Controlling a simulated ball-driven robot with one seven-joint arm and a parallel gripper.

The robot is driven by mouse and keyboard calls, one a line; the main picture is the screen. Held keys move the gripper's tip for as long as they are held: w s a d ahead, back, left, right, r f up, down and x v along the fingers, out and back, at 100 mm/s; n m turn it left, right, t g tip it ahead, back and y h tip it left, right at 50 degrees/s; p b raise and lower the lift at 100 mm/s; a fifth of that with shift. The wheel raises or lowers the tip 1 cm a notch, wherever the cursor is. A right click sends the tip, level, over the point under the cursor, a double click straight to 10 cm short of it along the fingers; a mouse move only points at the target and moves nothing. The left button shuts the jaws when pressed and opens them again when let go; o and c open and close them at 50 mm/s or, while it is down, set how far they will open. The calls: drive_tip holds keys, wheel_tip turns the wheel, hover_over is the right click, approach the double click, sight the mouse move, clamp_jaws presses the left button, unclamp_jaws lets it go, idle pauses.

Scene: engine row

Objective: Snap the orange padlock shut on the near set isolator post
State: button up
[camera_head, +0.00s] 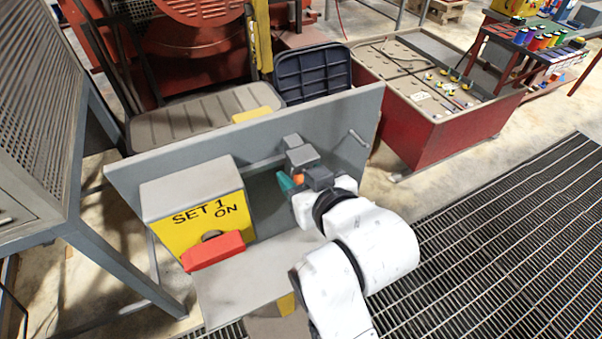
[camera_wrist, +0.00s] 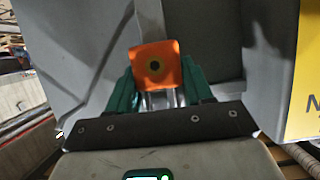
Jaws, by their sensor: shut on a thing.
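The orange padlock (camera_wrist: 155,66) is held between the teal fingers of my gripper (camera_wrist: 158,78) in the wrist view. Its face has a dark round centre; pale metal bars show just below its body. In the head view only a sliver of the padlock (camera_head: 298,179) shows beside the teal finger of my gripper (camera_head: 294,182), in front of the grey back panel. The isolator box (camera_head: 215,212) is yellow, marked SET 1 and ON, with a red handle (camera_head: 214,251) across its front. My gripper is right of this box. I cannot clearly make out the post or the padlock's relation to it.
A grey block (camera_head: 300,153) stands on the panel (camera_head: 345,120) just behind my gripper. A short rod (camera_head: 358,137) sticks out at the panel's right. A grey shelf (camera_head: 245,280) lies below. A red-sided bin (camera_head: 450,125) stands right; dark floor grating (camera_head: 500,240) is clear.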

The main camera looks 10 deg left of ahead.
drive_tip(key=o, duration=1.2)
drive_tip(key=shift+s, duration=0.1)
drive_tip(key=b+v, duration=0.1)
drive_tip(key=v, duration=0.9)
drive_tip(key=shift+s+d+r+b, duration=0.15)
drive_tip(key=shift+s+d+b, duration=0.05)
drive_tip(key=shift+b, duration=0.2)
drive_tip(key=d+f+m+g+h+b, duration=0.1)
drive_tip(key=d+f+m+g+h, duration=0.15)
drive_tip(key=d+f, duration=0.7)
drive_tip(key=s+d+f+m+g+h+b, duration=0.1)
drive_tip(key=s+d+f+g, duration=0.3)
drive_tip(key=s+d+f, duration=0.4)
drive_tip(key=s+d+f+m+g+h+b, duration=0.1)
drive_tip(key=s+d+f+m+g+h, duration=0.2)
drive_tip(key=s+d+f, duration=0.6)
drive_tip(key=s+f+m+h, duration=0.1)
drive_tip(key=s+f, duration=0.2)
drive_tip(key=f, duration=0.3)
drive_tip(key=shift+s+d+f+g, duration=0.15)
drive_tip(key=shift+s+f+g, duration=0.15)
drive_tip(key=shift+s+g, duration=0.05)
